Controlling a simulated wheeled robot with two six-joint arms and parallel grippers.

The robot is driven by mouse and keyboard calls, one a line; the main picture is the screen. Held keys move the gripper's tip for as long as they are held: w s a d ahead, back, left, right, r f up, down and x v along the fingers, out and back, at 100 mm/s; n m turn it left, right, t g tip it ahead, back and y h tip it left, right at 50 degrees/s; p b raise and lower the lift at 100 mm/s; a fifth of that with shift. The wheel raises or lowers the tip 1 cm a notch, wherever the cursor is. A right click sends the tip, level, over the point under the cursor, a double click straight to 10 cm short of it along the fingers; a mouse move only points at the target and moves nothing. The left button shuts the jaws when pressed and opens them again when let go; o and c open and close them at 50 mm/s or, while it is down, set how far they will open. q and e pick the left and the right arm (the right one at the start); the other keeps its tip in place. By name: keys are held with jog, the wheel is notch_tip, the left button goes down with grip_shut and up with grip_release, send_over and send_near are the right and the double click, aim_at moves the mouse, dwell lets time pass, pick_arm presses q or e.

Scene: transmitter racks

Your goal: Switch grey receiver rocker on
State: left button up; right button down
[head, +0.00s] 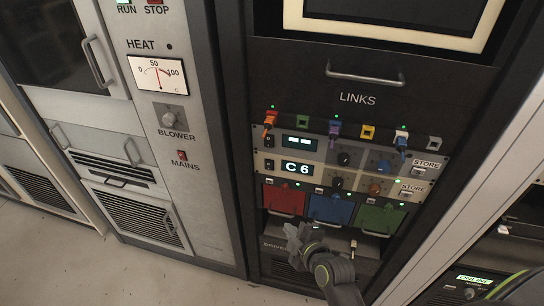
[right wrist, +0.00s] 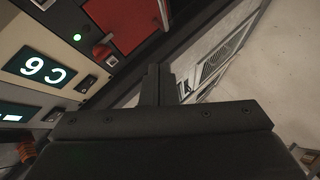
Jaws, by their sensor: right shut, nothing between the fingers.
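The grey receiver (head: 320,158) is the upper of two stacked units under the LINKS label, with a lit display showing two dashes. Its small dark rocker (head: 269,141) is at its left end; the rocker also shows in the right wrist view (right wrist: 52,115). I cannot tell which way it is tipped. The cream receiver (head: 320,182) below reads C 6 and has its own rocker (head: 268,165). My right gripper (head: 297,238) is shut and empty, below both units in front of the lower bay. In the right wrist view its closed fingers (right wrist: 158,84) point past the red door. My left gripper is out of view.
Red (head: 284,200), blue (head: 330,209) and green (head: 379,219) doors sit below the receivers. Coloured plugs (head: 335,129) line the row above. A drawer handle (head: 365,77) sticks out higher up. A cabinet with a MAINS switch (head: 182,155) stands left; the floor there is clear.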

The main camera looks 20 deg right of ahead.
notch_tip(320, 180, up, 19)
jog(key=a+n+t+y, duration=0.1)
jog(key=n+t, duration=0.2)
jog(key=n, duration=0.2)
jog(key=shift+s+a+t+p, duration=0.15)
jog(key=shift+s+t+p, duration=0.15)
jog(key=shift+s+t, duration=0.1)
jog(key=shift+w, duration=0.1)
jog(key=p, duration=0.3)
send_near(268, 142)
jog(key=w+a, duration=0.2)
jog(key=a, duration=0.2)
jog(key=w, duration=0.1)
jog(key=w+d+f+p, duration=0.2)
jog(key=w, duration=0.1)
